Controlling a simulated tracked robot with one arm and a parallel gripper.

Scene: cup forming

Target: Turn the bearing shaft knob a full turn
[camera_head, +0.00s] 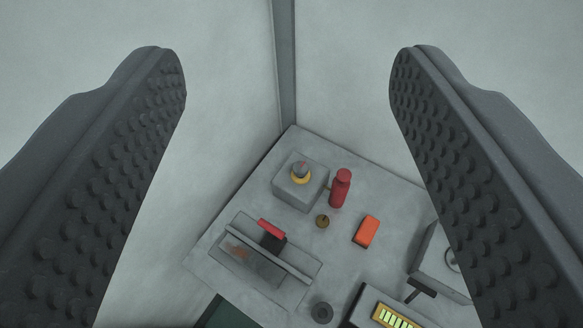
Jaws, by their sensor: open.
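My gripper (287,72) is open and empty, with its two dark studded fingers wide apart at the left and right of the view. Between and beyond them, well apart from the fingers, a grey block (290,193) sits near the back corner of a grey table (207,262). On the block is a grey knob (300,168) with a reddish mark on top and a yellow ring round its base. I cannot tell for certain that this is the bearing shaft knob. A small brass round piece (322,221) also lies on the table.
A red bottle-like cylinder (340,188) stands right of the block, near an orange box (366,231). In front are a clear-panelled fixture with a red handle (270,229), a dark ring (322,312) and a yellow-green display (394,317). A grey box (436,262) is at right. Walls meet behind.

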